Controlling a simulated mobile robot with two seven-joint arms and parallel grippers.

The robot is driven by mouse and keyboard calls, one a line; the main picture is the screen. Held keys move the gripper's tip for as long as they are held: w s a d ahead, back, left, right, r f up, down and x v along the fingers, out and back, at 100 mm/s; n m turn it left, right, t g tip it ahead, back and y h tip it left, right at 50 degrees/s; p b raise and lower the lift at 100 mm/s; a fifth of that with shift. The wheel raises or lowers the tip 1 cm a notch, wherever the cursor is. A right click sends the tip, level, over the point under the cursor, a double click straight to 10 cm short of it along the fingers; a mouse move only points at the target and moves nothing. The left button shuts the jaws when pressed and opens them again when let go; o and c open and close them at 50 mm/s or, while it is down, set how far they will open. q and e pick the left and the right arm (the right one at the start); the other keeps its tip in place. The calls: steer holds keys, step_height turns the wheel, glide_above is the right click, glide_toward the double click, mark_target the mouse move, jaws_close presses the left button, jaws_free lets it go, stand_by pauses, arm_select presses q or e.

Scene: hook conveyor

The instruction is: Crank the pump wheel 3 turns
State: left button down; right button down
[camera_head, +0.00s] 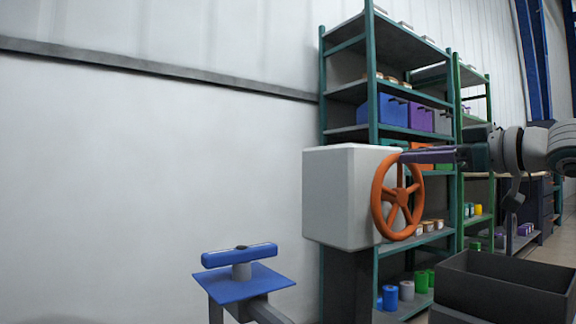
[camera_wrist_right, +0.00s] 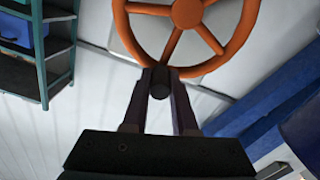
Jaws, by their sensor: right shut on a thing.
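The pump wheel (camera_head: 401,196) is an orange spoked handwheel on the right face of a light grey box (camera_head: 340,195). My right gripper (camera_head: 406,157) reaches in from the right, its purple fingers at the top of the wheel's rim. In the right wrist view the orange wheel (camera_wrist_right: 187,12) fills the top. There my right gripper (camera_wrist_right: 160,80) is shut on a dark round handle (camera_wrist_right: 160,88) at the rim. How the handle joins the rim is partly hidden. My left gripper is not in view.
The box stands on a dark post (camera_head: 346,285). A blue T-shaped handle (camera_head: 239,255) over a blue plate (camera_head: 243,283) stands to the left. A dark open bin (camera_head: 505,291) is at lower right. Shelves (camera_head: 373,60) with bins and cans stand behind.

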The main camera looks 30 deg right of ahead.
steer(key=shift+f, duration=0.15)
steer(key=c, duration=0.7)
jaws_free()
steer(key=shift+s, duration=0.1)
